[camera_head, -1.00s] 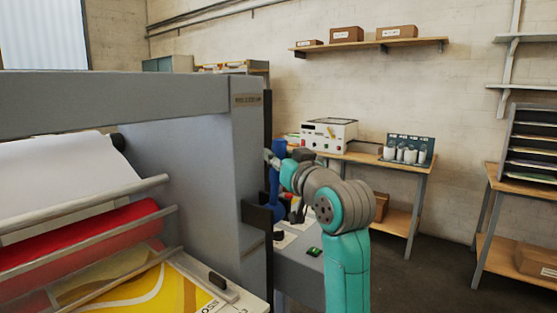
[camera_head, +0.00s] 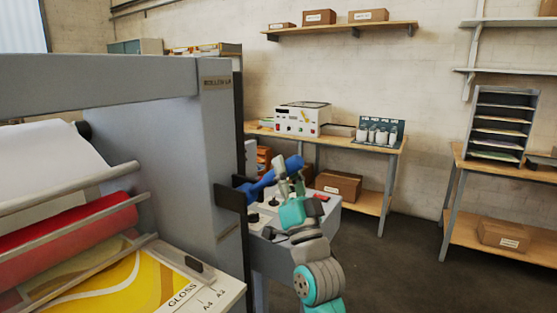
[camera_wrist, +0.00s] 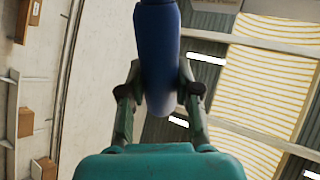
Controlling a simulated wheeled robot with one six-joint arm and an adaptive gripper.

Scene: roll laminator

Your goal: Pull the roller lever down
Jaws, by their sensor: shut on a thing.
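The roller lever (camera_head: 264,184) is a blue handle on the right side of the grey laminator (camera_head: 221,150). In the head view it slopes up to the right from a dark bracket (camera_head: 230,197). My gripper (camera_head: 289,170) is shut on the lever near its upper right end. In the wrist view the blue lever (camera_wrist: 158,60) runs between the two fingers of my gripper (camera_wrist: 160,90), which touch its sides. The far end of the lever is cut off at the top of the wrist view.
A red roll (camera_head: 70,232) and a white roll (camera_head: 45,160) sit on the laminator at left. A side table (camera_head: 325,214) stands close behind my arm. A workbench (camera_head: 375,148) with a white device (camera_head: 302,119) is at the back. Open floor lies at right.

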